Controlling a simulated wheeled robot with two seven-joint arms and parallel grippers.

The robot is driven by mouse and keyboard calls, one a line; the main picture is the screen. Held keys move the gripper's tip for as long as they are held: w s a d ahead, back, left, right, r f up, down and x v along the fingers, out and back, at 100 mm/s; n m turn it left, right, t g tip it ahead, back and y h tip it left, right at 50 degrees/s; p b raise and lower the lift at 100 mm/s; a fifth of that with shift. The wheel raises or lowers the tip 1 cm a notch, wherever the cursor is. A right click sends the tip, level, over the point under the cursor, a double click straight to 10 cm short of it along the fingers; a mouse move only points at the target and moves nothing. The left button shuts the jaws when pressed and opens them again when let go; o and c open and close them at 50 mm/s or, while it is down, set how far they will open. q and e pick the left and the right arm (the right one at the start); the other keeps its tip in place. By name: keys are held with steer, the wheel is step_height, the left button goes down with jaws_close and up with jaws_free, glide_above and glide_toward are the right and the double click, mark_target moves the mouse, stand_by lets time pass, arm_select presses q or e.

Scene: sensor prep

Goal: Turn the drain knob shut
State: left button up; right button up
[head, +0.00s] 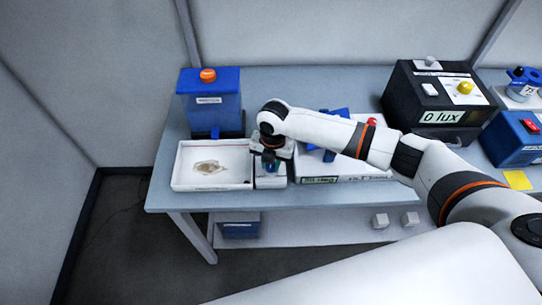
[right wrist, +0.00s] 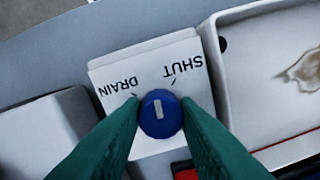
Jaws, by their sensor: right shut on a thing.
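The drain knob (right wrist: 160,113) is round and blue with a short white mark on top. It sits on a white panel (right wrist: 120,68) printed DRAIN and SHUT, upside down in the right wrist view. The white mark runs almost straight up that picture, between the two label ticks. My right gripper (right wrist: 161,104) is shut on the knob, one green finger on each side. In the head view the right gripper (head: 270,152) comes down over the small white panel block (head: 270,183), hiding most of the knob. My left gripper is not in view.
A white tray (head: 180,182) with a brownish wet patch stands left of the block. A blue tank (head: 211,101) with an orange cap stands behind. A white case lies right under my arm. A black box (head: 400,98) reading 0 lux stands farther right.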

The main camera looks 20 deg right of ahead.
steer(key=m+p, duration=0.2)
steer(key=m, duration=0.1)
steer(key=m+p, duration=0.1)
steer(key=shift+w+r+m, duration=0.1)
steer(key=shift+r+m, duration=0.15)
steer(key=shift+m, duration=0.05)
steer(key=shift+f+m+p, duration=0.1)
steer(key=shift+m+p, duration=0.7)
steer(key=shift+m, duration=0.7)
steer(key=o, duration=1)
steer(key=shift+f, duration=0.1)
steer(key=shift+s+d+r+b, duration=0.15)
steer(key=shift+r+b, duration=0.6)
steer(key=shift+r, duration=2.3)
steer(key=shift+s+a+r+b, duration=0.1)
steer(key=shift+r+b, duration=0.65)
steer(key=shift+r, duration=2.25)
